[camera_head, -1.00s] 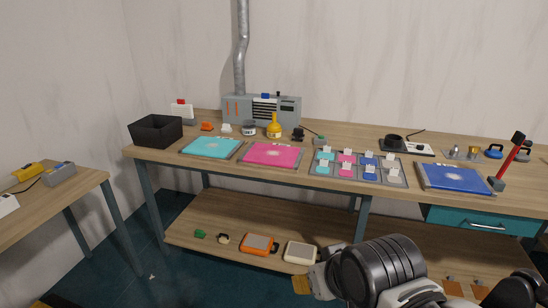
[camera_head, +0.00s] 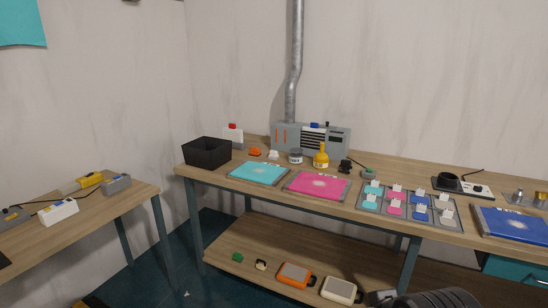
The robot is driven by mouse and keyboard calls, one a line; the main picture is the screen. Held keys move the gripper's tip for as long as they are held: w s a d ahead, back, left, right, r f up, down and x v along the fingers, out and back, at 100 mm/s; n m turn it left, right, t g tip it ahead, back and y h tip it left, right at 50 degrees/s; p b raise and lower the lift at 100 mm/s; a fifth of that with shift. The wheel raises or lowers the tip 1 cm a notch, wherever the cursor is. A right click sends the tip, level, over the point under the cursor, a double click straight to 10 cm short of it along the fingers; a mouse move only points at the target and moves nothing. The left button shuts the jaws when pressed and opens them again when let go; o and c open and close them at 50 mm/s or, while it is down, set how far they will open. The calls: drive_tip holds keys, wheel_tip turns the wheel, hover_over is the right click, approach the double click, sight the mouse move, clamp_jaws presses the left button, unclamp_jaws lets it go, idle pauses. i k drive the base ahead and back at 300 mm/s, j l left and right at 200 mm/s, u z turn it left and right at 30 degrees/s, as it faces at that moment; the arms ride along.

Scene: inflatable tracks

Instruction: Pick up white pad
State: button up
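Only a small grey part of my gripper (camera_head: 380,297) shows at the bottom edge, just right of the white pad, beside the dark ribbed part of my arm. The fingertips are not clear, so I cannot tell whether it is open or shut. The white pad is fully visible on the shelf, with nothing on it.
The lower shelf (camera_head: 262,237) also holds a green piece (camera_head: 237,257) and a small dark-and-cream piece (camera_head: 261,264). The bench top above carries a black bin (camera_head: 207,152), turquoise, pink and blue panels, and a tray of small parts. A side table (camera_head: 95,216) stands left.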

sight(273, 155)
drive_tip(key=i+j+z, duration=0.15)
drive_tip(key=i, duration=0.25)
drive_tip(key=i+j+z, duration=0.1)
drive_tip(key=i+j, duration=0.3)
drive_tip(key=i+j+z, duration=0.15)
drive_tip(key=i+j, duration=0.2)
drive_tip(key=i+j+z, duration=0.1)
drive_tip(key=i+j, duration=0.3)
drive_tip(key=i+j+z, duration=0.15)
drive_tip(key=i+j, duration=0.25)
drive_tip(key=i+j+z, duration=0.15)
drive_tip(key=i+j, duration=0.2)
drive_tip(key=i+j+z, duration=0.1)
drive_tip(key=i+j, duration=0.2)
drive_tip(key=j, duration=0.3)
drive_tip(key=i+j+z, duration=0.15)
drive_tip(key=i+j, duration=0.15)
drive_tip(key=j, duration=0.2)
